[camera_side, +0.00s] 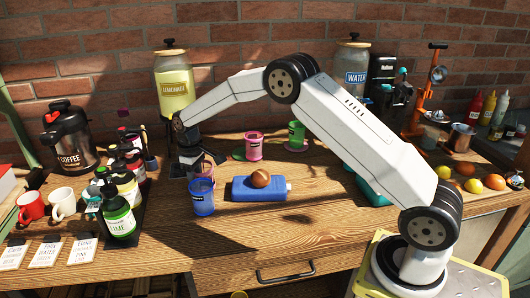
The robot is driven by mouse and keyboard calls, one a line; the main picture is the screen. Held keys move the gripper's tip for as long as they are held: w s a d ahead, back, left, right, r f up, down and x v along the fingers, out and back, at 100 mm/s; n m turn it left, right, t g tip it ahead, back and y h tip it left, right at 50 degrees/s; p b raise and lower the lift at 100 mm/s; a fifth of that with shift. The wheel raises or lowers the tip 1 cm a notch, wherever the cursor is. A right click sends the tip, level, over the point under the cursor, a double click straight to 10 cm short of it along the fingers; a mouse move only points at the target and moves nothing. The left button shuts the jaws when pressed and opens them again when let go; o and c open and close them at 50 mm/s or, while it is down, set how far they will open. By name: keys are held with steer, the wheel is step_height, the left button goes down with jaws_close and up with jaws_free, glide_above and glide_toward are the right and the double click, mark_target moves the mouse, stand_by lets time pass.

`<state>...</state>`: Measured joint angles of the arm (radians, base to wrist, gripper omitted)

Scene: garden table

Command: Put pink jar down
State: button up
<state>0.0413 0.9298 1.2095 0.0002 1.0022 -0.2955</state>
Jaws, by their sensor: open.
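A pink jar (254,146) with a dark label stands upright on the table, right of my gripper. A green disc lies at its left, partly hidden by it; I cannot tell whether the jar rests on the disc. My gripper (188,168) is at the left end of my arm, low over the table, pointing down. It is open, apart from this pink jar. A small pinkish, see-through vessel (204,169) is close beside the gripper, behind a blue jar (203,198). I cannot tell whether the gripper touches it.
A green jar (297,135) stands at the back. A blue block (250,190) bears a brown round thing (260,178). Bottles (118,212) crowd the left, near mugs (62,203) and cards. A lemonade dispenser (174,82) stands behind the gripper. The front middle is clear.

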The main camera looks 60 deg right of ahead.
step_height(320, 180, up, 10)
stand_by(0.5)
steer(key=shift+s, duration=0.15)
stand_by(0.4)
steer(key=s+a+f+m+t, duration=0.1)
steer(key=s+f, duration=0.1)
steer(key=s, duration=1.2)
steer(key=s+a+f+m+t, duration=0.1)
steer(key=s+f+m, duration=0.1)
steer(key=s, duration=1.3)
steer(key=shift+a+f+t, duration=0.2)
steer(key=shift+f+t, duration=0.1)
steer(key=shift+f, duration=0.5)
